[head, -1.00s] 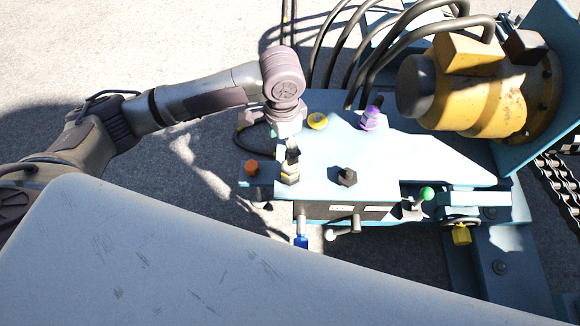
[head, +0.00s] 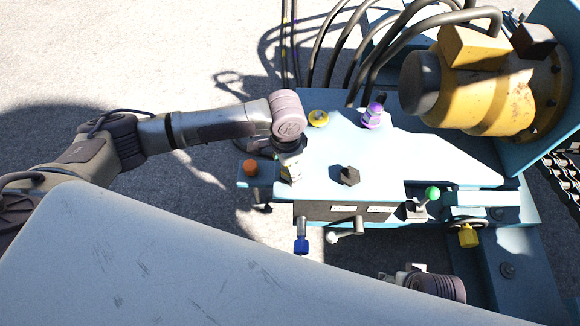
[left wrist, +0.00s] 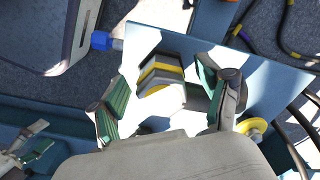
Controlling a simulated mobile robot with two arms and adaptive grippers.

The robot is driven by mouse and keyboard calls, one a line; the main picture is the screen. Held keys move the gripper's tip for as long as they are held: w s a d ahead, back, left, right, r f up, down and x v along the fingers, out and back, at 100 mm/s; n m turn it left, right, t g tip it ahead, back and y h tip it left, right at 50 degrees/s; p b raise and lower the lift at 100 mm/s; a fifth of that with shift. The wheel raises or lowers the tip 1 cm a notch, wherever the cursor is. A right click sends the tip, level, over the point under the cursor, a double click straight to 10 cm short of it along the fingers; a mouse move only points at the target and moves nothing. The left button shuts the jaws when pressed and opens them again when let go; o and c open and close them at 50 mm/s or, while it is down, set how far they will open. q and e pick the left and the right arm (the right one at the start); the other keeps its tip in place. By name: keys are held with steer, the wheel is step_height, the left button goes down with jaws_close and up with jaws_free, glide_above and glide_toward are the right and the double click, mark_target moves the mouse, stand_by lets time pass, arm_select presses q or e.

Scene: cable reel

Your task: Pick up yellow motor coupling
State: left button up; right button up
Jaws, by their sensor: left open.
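The yellow motor coupling appears to be the black, grey and yellow layered piece (left wrist: 160,77) on the pale blue panel, seen in the left wrist view. My left gripper (left wrist: 168,98) is open, its green-padded fingers on either side of the piece, with gaps visible. In the head view my left gripper (head: 290,168) is over the front left of the panel and mostly hides the piece. My right gripper (head: 392,278) shows partly at the lower right in the head view; its jaws are unclear.
A green-knobbed lever (head: 432,193) and blue handle (head: 301,244) are at the front. A yellow motor (head: 485,90) and cables stand behind.

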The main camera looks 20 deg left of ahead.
arm_select(q)
steer(key=shift+f, duration=0.2)
steer(key=c, duration=1.4)
steer(key=shift+o, duration=0.2)
arm_select(e)
steer(key=shift+r, duration=0.3)
arm_select(q)
steer(key=shift+r, duration=0.1)
